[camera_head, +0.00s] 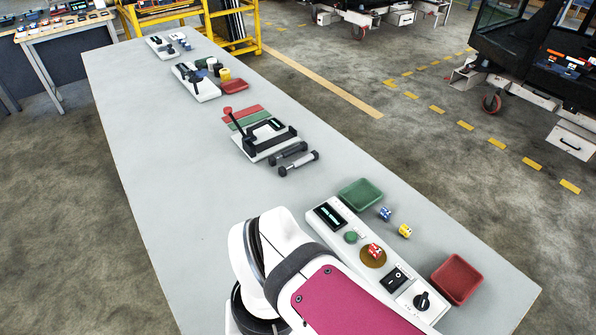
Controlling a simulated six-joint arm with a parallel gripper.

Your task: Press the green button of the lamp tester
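The lamp tester (325,228) is a long white panel at the lower right of the table, beside my arm. Its green button (351,237) is round and in plain view, between a dark display (329,214) and a round brown pad (366,262). A small red and white piece (375,250) sits on the pad. A black rocker switch (394,279) and a black knob (421,301) are farther along the panel. My white and magenta arm covers part of the near side. My gripper is not in view.
A green tray (360,194) and a red tray (456,279) flank a blue piece (384,213) and a yellow piece (405,231). A device with a black handle (278,140) and grey cylinders (299,163) stand farther back. The table's left side (165,180) is clear.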

